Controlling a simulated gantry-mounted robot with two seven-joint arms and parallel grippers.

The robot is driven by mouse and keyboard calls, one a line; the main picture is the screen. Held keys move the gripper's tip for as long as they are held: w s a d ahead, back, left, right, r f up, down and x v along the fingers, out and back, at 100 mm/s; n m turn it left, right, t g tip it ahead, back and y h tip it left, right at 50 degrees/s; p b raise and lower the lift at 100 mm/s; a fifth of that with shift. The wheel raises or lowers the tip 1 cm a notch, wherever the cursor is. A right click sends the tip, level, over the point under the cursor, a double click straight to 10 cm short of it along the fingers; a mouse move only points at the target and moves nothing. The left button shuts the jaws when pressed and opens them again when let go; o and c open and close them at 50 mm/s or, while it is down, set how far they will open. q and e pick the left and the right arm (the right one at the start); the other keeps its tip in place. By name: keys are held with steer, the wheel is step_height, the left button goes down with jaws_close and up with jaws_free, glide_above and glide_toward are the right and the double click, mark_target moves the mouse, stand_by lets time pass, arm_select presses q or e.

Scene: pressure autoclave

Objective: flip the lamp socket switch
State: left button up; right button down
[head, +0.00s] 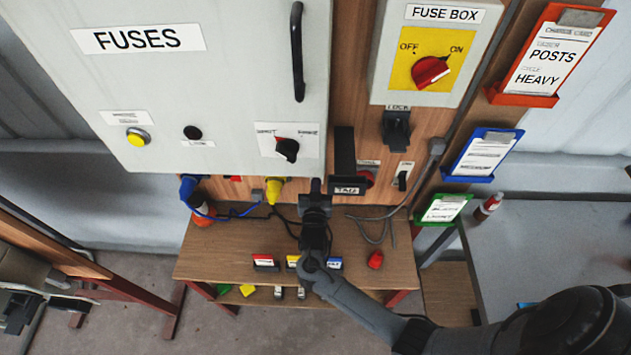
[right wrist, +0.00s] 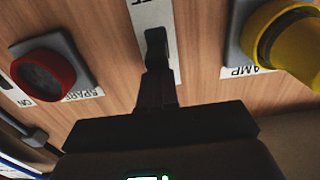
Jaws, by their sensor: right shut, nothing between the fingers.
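A small black switch lever (right wrist: 156,45) stands on a white plate (right wrist: 140,14) on the wooden panel, seen in the right wrist view. To its right there is a yellow plug (right wrist: 282,38) beside a label ending in "AMP" (right wrist: 240,70); the plug also shows in the head view (head: 273,188). My right gripper (right wrist: 156,82) is shut and empty, its fingertips at the lower end of the lever; I cannot tell whether they touch. In the head view my right gripper (head: 316,188) is below the fuse cabinet and hides the switch. My left gripper is not in view.
A red round fitting (right wrist: 42,75) beside a "SPARE" label flanks the switch. The fuse cabinet (head: 225,90) overhangs from above. Blue plug (head: 188,186), loose cables and a wooden shelf (head: 225,255) lie around and below. A fuse box (head: 430,50) is at upper right.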

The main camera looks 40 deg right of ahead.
steer(key=shift+f, duration=0.25)
steer(key=shift+a, duration=0.1)
steer(key=shift+s, duration=0.1)
steer(key=r+p+v, duration=0.1)
steer(key=p+v, duration=0.3)
steer(key=v, duration=0.4)
steer(key=shift+s+a+p, duration=0.25)
steer(key=shift+a+p, duration=0.1)
stand_by(0.6)
steer(key=shift+r, duration=0.1)
